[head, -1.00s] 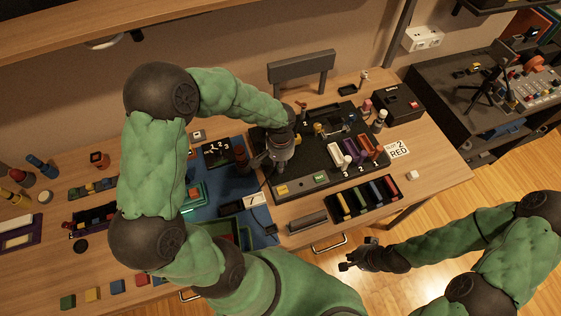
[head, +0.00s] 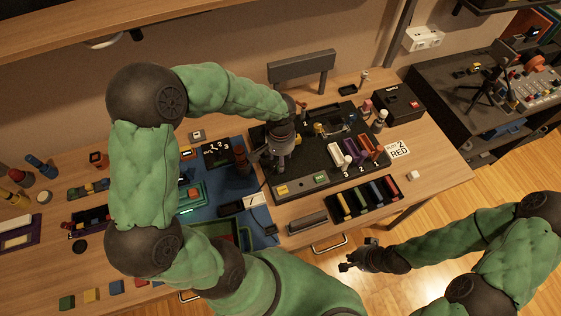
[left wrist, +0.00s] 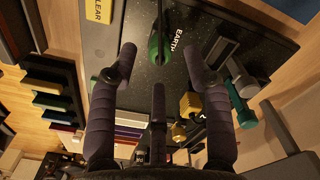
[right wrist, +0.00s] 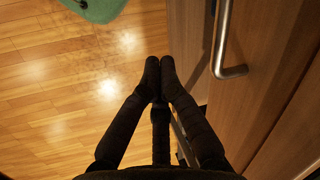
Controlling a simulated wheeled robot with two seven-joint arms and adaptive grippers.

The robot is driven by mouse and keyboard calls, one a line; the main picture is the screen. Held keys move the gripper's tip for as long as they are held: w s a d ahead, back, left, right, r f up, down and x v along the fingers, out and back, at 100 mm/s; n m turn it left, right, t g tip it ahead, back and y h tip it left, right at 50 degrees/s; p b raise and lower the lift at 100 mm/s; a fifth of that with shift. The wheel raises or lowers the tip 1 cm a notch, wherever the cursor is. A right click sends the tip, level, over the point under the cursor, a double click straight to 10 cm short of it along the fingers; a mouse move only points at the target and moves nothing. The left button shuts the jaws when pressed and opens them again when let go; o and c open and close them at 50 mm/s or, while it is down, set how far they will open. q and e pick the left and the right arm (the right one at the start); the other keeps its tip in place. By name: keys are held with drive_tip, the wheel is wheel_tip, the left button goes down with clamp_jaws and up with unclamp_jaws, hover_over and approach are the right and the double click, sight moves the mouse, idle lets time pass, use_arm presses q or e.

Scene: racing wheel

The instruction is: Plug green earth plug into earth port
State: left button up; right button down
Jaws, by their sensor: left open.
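A green plug (left wrist: 158,44) shows at the top middle of the left wrist view, next to the white EARTH label (left wrist: 178,42) on the black board (left wrist: 215,40). I cannot tell whether it is seated in the earth port, which I cannot make out. My left gripper (left wrist: 158,62) is open, with its fingers spread to either side below the plug and nothing between them. In the head view my left gripper (head: 280,163) is over the left part of the board. My right gripper (head: 346,266) is off the table's front edge; its fingertips (right wrist: 160,68) are together and empty.
A tray of coloured bars (head: 361,199) stands in front of the board. A blue mat (head: 215,202) lies left of it. A drawer handle (right wrist: 221,45) is beside the right gripper.

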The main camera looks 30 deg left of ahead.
use_arm(q)
wheel_tip(320, 180, up, 8)
drive_tip(key=shift+r, duration=0.2)
drive_tip(key=shift+f, duration=0.1)
idle(0.6)
